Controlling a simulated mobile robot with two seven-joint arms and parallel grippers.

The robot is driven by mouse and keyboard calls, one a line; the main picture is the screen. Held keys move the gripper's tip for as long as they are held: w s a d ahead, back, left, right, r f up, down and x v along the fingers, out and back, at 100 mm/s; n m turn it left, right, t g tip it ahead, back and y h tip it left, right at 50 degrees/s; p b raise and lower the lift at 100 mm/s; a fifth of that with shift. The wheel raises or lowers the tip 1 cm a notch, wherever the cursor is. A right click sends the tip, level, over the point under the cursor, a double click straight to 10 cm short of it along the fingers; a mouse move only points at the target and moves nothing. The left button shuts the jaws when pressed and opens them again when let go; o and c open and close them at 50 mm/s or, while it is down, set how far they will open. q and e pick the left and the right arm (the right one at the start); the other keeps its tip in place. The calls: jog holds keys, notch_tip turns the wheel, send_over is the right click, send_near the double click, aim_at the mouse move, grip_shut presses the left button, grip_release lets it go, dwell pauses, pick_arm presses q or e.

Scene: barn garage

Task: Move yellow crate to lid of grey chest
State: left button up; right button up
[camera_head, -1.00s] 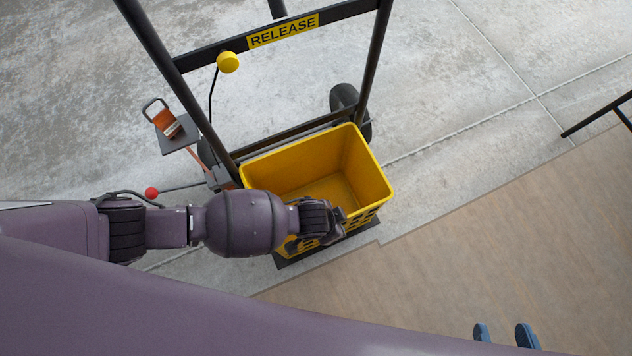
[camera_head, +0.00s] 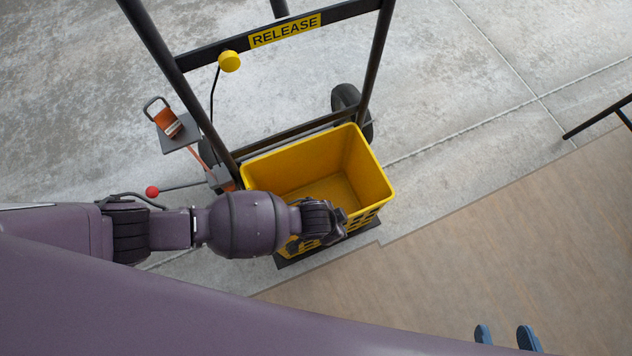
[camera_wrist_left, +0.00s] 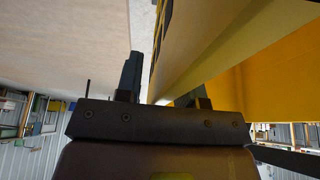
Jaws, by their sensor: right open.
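The yellow crate (camera_head: 350,183) stands upright and empty on the foot of a dark hand truck in the head view. My left arm reaches over its near left side; the arm hides the left fingertips there. In the left wrist view, the crate's wall (camera_wrist_left: 232,45) runs between the spread fingers of my left gripper (camera_wrist_left: 165,88). A gap shows between one finger and the wall, so that gripper is open around the rim. The blue fingertips of my right gripper (camera_head: 505,336) are apart and empty at the bottom right, away from the crate. No grey chest is in view.
The hand truck's frame (camera_head: 372,65) with a RELEASE label (camera_head: 285,31) rises behind the crate. An orange strap buckle (camera_head: 168,122) hangs on its left side. A dark rail (camera_head: 598,117) is at the far right. Wooden floor (camera_head: 480,235) to the right is clear.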

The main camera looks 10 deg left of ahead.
pick_arm(q)
grip_shut()
dwell(1.4)
jog(key=shift+w+r, duration=0.1)
